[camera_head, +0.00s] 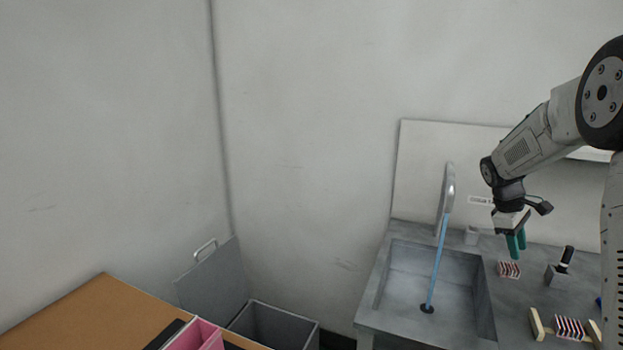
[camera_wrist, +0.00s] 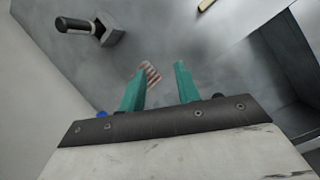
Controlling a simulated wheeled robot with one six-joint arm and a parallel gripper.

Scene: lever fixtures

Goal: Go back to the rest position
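My gripper (camera_head: 516,243) hangs from my arm over the counter, right of the sink, in the head view. In the wrist view its two green fingers (camera_wrist: 161,82) stand apart with a clear gap, and nothing is held between them. A red-and-white striped block (camera_head: 509,270) lies on the counter below the fingers. The block also shows in the wrist view (camera_wrist: 152,73), partly behind the left finger. I cannot tell the exact height of the fingers above it.
A sink (camera_head: 405,285) with running blue water and a curved faucet (camera_head: 449,185) lies left of my gripper. An open grey bin (camera_head: 275,325) sits lower left.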

